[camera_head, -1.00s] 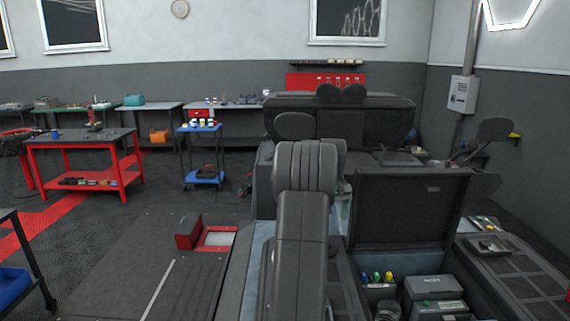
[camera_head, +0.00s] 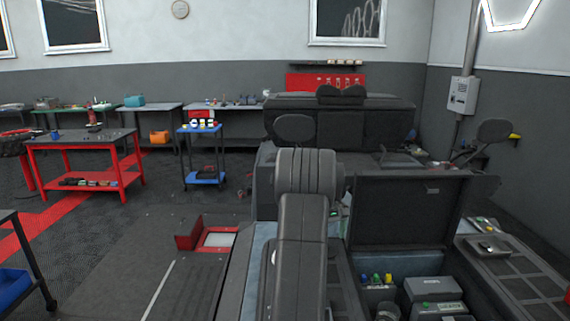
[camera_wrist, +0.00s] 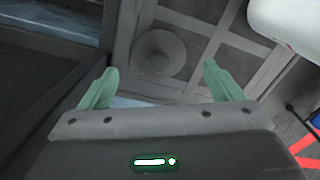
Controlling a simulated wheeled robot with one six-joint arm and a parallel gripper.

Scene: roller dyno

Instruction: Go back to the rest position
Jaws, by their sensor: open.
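My gripper (camera_wrist: 160,80) shows in the wrist view with its two pale green fingers spread apart. Nothing is held between them. Beyond the fingers is a dark grey ribbed panel (camera_wrist: 215,57) with a round recess (camera_wrist: 160,54). In the head view my arm's grey links fill the lower middle, and the gripper itself cannot be seen there.
An open black case (camera_head: 405,210) stands right of my arm, with bottles (camera_head: 376,279) and grey boxes (camera_head: 433,289) inside. A small grey tray (camera_head: 488,247) lies further right. A red table (camera_head: 84,149) and blue cart (camera_head: 203,179) stand left, with open floor between.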

